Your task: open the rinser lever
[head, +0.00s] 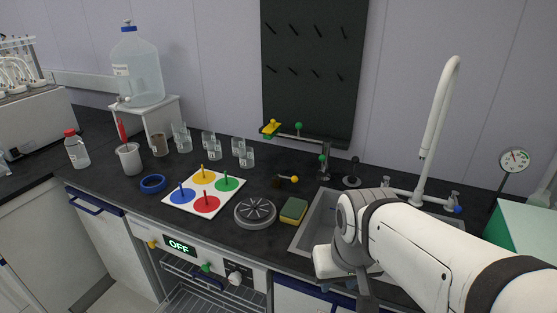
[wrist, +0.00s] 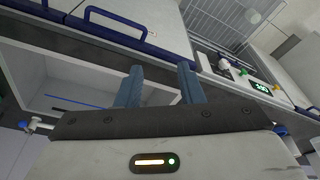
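A round grey rinser disc with spokes (head: 255,212) is set on the dark counter, left of the sink. A small dark fitting with a yellow-tipped lever (head: 287,180) stands just behind it; it looks like the rinser lever, but I cannot tell its position for sure. My gripper shows in the wrist view (wrist: 160,68) with two blue-grey fingers apart and nothing between them. In the head view my arm reaches over the sink's front, right of the disc, and the gripper is mostly hidden. The gripper is apart from the lever, which I cannot make out in the wrist view.
A yellow-green sponge (head: 293,211) lies between disc and sink (head: 308,228). A tall white faucet (head: 436,130) stands behind my arm. A colored peg board (head: 203,191), blue ring (head: 153,184) and several beakers are left. A blue cabinet handle (wrist: 120,18) is beyond my fingers.

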